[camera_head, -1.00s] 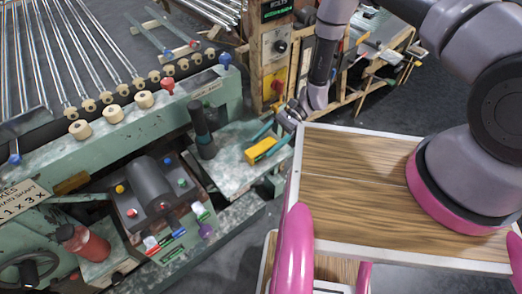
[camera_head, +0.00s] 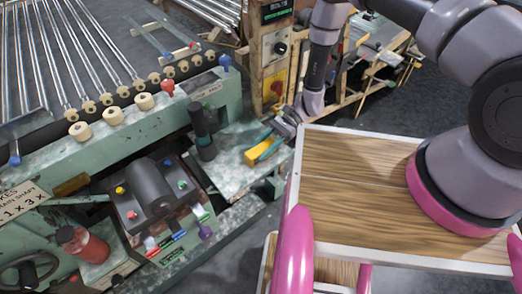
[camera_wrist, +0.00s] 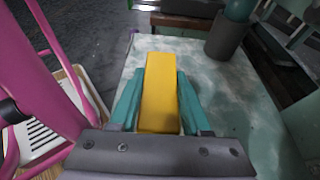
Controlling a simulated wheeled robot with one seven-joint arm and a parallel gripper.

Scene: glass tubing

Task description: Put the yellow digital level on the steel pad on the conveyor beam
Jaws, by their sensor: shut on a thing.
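The yellow digital level (camera_head: 255,156) is a bar over the pale, mottled green shelf (camera_head: 232,176). In the wrist view the level (camera_wrist: 159,92) lies lengthwise between the two teal fingers of my gripper (camera_wrist: 160,100). The fingers are shut on its sides. In the head view my gripper (camera_head: 262,146) reaches in from the upper right, and its fingers partly cover the level. I cannot tell whether the level touches the shelf. The green conveyor beam (camera_head: 137,128) runs along the rollers at the left. I cannot pick out the steel pad on it with certainty.
A dark upright cylinder (camera_head: 203,135) stands on the shelf just left of the level. A machine box with a dark roll (camera_head: 148,185) and colored knobs is at lower left. A wooden post with a control panel (camera_head: 275,50) rises behind. A wood-topped cart (camera_head: 350,165) is at right.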

